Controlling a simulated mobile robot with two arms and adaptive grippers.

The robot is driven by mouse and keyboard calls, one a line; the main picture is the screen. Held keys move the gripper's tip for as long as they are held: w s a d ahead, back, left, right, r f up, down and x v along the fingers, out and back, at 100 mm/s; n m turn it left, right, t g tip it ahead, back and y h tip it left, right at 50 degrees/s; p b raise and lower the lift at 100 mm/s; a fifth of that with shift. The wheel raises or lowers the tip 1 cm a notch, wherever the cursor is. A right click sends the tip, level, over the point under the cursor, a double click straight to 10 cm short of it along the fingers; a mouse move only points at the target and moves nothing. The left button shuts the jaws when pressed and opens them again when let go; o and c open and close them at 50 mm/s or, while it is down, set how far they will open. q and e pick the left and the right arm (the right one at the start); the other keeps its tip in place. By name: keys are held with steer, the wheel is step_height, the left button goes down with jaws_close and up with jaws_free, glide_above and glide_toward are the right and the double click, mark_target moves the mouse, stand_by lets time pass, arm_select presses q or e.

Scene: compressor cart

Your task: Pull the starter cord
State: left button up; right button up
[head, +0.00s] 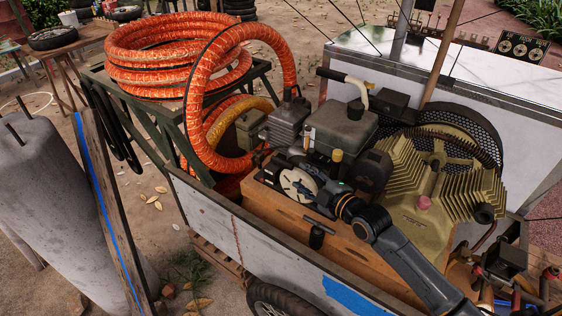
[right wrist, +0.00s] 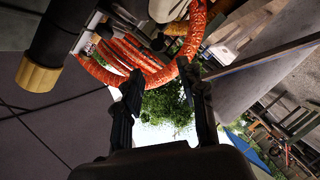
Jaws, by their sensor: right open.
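The engine's round pale starter housing (head: 298,184) sits at the front of the cart, beside a wooden box. A small black cylinder (head: 316,237) shows against the box's front face; I cannot tell whether it is the starter cord's handle. No stretched cord shows. My right gripper (head: 316,191) reaches in from the lower right and is at the housing's right side. In the right wrist view its two black fingers (right wrist: 160,84) stand apart with nothing between them. Whether they touch the housing cannot be told. My left gripper is not in view.
A yellow-capped filler (head: 337,156) stands just behind my right gripper. The finned compressor (head: 425,185) is to the right. Coiled orange hose (head: 150,60) lies on a stand at the left. The cart's front wall (head: 225,225) runs below the box.

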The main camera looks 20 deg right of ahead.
mark_target(285, 165)
steer(key=p+x, duration=0.1)
steer(key=x, duration=1)
steer(key=shift+w+a+f, duration=0.1)
steer(key=shift+w+a, duration=0.05)
steer(key=shift+c, duration=0.2)
jaws_close()
